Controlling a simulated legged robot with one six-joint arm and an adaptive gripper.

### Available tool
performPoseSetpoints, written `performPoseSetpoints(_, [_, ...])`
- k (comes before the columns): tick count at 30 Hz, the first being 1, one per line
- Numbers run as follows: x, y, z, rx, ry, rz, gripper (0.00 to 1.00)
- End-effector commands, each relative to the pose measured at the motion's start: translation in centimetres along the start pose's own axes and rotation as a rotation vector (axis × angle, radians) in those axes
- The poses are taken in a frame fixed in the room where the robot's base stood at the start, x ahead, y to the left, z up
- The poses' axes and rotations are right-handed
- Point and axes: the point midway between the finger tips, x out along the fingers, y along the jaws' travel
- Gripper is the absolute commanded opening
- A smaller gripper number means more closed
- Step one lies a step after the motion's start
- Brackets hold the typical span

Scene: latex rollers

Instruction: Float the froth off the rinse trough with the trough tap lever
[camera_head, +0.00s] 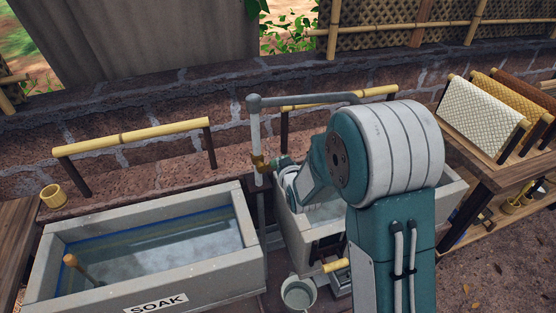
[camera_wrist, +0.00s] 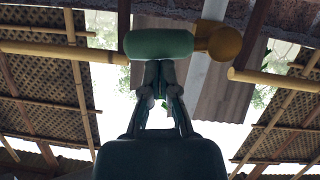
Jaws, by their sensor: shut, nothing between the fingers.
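The rinse trough (camera_head: 286,222) is a grey concrete basin right of centre in the head view, largely hidden behind my arm. A little pale water (camera_head: 326,211) shows in it; I cannot make out froth clearly. A grey standpipe (camera_head: 256,125) with a brass fitting (camera_head: 260,163) stands at its left end. In the wrist view a green cylinder (camera_wrist: 158,43), apparently the tap lever's grip, lies crosswise beside a round brass part (camera_wrist: 223,42). My gripper (camera_wrist: 160,66) is shut and empty, fingertips at the green grip; I cannot tell whether they touch.
A trough labelled SOAK (camera_head: 155,302) stands at left with a wooden handle (camera_head: 70,261) in it. A bucket (camera_head: 298,292) sits below the rinse trough. Bamboo rails (camera_head: 135,136) line the wall behind. A rack of patterned sheets (camera_head: 478,115) stands at right.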

Motion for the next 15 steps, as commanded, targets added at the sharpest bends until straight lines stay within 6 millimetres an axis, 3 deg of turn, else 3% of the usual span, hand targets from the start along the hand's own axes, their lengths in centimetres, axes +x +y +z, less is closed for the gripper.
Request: performPoseSetpoints(15, [0.26,0.29,0.83,0.014,0.001,-0.004,0.00])
